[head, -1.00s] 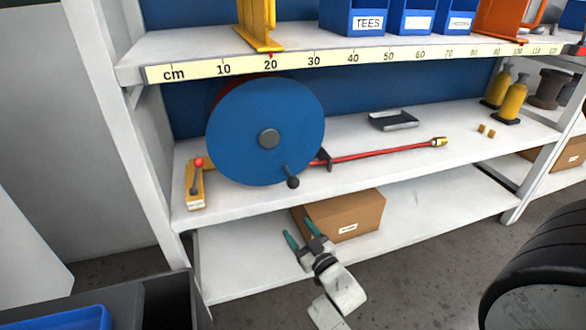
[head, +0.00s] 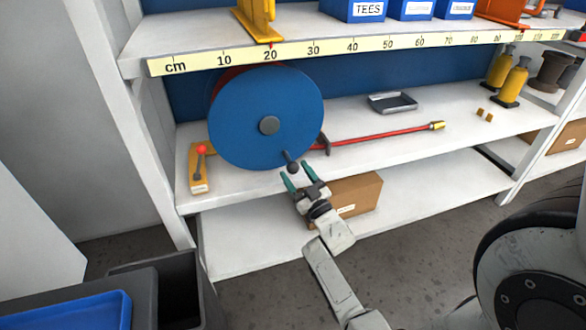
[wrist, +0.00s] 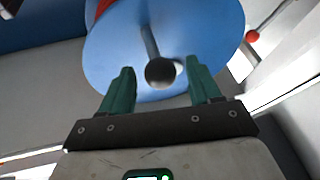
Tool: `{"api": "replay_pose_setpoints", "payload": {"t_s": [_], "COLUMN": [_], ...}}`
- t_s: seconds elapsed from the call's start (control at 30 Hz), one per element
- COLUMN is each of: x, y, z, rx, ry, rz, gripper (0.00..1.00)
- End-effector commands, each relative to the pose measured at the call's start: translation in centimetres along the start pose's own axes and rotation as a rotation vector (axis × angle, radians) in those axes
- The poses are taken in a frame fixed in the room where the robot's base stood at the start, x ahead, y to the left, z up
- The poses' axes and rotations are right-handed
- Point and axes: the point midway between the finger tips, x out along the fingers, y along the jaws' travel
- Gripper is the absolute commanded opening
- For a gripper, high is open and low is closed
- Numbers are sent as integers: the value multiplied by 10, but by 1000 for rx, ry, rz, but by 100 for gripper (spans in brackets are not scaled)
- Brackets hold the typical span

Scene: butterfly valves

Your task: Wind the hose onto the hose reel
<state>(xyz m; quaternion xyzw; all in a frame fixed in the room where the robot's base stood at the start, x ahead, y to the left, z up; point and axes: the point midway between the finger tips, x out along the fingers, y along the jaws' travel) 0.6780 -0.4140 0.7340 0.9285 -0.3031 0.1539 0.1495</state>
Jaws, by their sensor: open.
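The blue hose reel (head: 250,110) stands on the middle shelf at the left. Its crank handle ends in a dark round knob (head: 293,167) at the lower right of the disc; the knob also shows in the wrist view (wrist: 160,71). The red hose (head: 380,137) runs right from the reel along the shelf, past a dark guide (head: 322,142), to a yellow end (head: 437,126). My gripper (head: 299,175) is open, its green fingertips close to the knob. In the wrist view, the knob appears between the spread fingers (wrist: 160,85), with gaps on both sides. Whether they touch is unclear.
A red-knobbed lever on a yellow base (head: 199,170) stands left of the reel. A grey tray (head: 392,103), small brass pieces (head: 484,112) and yellow bottles (head: 511,82) sit to the right. A cardboard box (head: 350,195) is on the lower shelf behind my gripper.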

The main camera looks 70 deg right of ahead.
Motion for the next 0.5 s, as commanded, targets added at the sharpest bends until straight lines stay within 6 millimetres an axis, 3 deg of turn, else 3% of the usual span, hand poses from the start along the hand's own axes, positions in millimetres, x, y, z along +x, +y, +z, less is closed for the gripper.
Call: {"api": "replay_pose_setpoints", "payload": {"t_s": [0.2,0.5], "x": [19,22], "y": [0,0], "z": [0,0], "rx": [0,0], "ry": [0,-1], "rz": [0,0], "gripper": [62,62]}}
